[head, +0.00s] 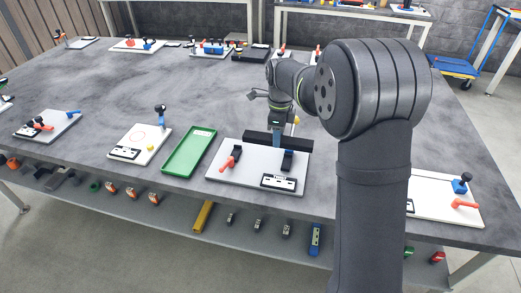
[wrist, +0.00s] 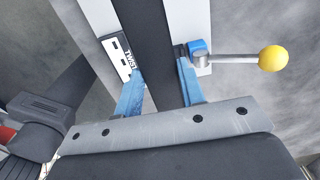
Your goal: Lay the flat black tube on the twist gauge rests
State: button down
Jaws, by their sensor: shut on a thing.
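The flat black tube (head: 302,141) is a long dark bar held crosswise over the back part of the white twist gauge board (head: 224,172). In the wrist view the tube (wrist: 147,25) runs up between the two blue fingers of my gripper (wrist: 158,72). My gripper (head: 276,141) is shut on the tube near its middle. Two black rests stand on the board, a left one (head: 237,153) and a right one (head: 288,161), in front of and below the tube. I cannot tell whether the tube touches them.
A yellow-knobbed lever (wrist: 272,58) on a blue mount stands close beside the right finger. A red handle (head: 229,163) is at the board's left. A green tray (head: 165,166) lies to the left. Another white board (head: 430,205) is at the right.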

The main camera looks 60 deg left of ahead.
aim_at(260, 134)
jog(key=s+a+f, duration=0.1)
jog(key=s+a, duration=0.1)
jog(key=s+a+f, duration=0.1)
jog(key=a+f, duration=0.1)
jog(key=shift+s+a+f, duration=0.2)
jog(key=shift+s+f, duration=0.1)
jog(key=shift+s, duration=0.05)
jog(key=shift+f, duration=1.9)
jog(key=shift+f, duration=0.1)
jog(key=c, duration=0.9)
grip_release()
notch_tip(260, 134, up, 12)
jog(key=shift+r, duration=0.1)
